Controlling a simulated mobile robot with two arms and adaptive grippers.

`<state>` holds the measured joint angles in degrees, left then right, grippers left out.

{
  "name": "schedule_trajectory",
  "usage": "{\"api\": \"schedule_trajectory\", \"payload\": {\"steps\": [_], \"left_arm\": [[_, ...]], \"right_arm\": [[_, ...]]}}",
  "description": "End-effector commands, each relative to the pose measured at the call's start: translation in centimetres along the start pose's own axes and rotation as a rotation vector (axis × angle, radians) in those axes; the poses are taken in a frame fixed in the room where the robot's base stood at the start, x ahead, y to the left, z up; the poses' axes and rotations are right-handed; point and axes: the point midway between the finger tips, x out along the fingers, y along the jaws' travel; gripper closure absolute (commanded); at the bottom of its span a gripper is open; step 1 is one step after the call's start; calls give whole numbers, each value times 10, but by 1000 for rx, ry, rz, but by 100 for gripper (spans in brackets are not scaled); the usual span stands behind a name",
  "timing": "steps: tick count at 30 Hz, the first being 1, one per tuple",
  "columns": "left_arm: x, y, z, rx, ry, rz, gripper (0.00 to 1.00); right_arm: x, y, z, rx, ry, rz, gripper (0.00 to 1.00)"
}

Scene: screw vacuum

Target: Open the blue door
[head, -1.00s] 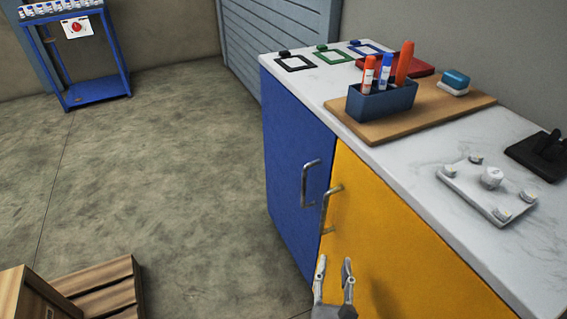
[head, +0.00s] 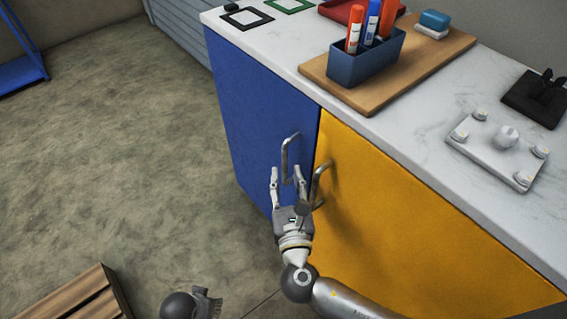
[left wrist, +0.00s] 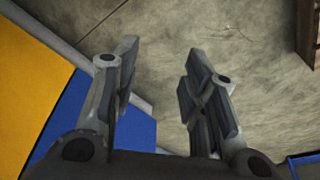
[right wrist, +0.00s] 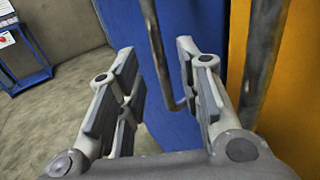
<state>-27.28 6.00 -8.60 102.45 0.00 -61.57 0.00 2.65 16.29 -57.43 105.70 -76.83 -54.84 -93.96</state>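The blue door (head: 255,125) is the left door of a cabinet and looks closed. Its metal bar handle (head: 285,157) is upright near the door's right edge. My right gripper (head: 287,172) is open at the lower part of this handle. In the right wrist view the handle (right wrist: 160,60) runs between the open fingers, nearer the right one; I cannot tell whether they touch. My left gripper (left wrist: 160,58) is open and empty in the left wrist view, above the floor. In the head view only a part of the left arm's end shows at the bottom edge.
The yellow door (head: 410,205) with its own handle (head: 318,183) is close beside my right gripper. The white countertop (head: 415,135) holds a wooden board, a pen box and a grey knobbed plate. A wooden pallet (head: 85,295) lies lower left. The floor before the blue door is clear.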

Motion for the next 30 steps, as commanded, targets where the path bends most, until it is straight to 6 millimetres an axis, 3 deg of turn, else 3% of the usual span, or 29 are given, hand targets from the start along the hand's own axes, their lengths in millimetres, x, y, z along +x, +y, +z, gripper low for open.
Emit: {"api": "schedule_trajectory", "payload": {"steps": [3,9,20,27,30], "left_arm": [[-5,0,-4,0,6,-1,60],[-13,0,-8,-1,11,-1,60],[-15,-1,-8,-1,6,-1,60],[-15,-1,-8,-2,8,-1,60],[-15,-1,-8,-2,9,-1,60]], "right_arm": [[22,0,0,0,-2,-1,67],[44,0,-1,0,0,-1,67],[48,0,0,1,1,0,67],[48,0,0,1,1,0,98],[48,0,0,1,1,0,100]]}}
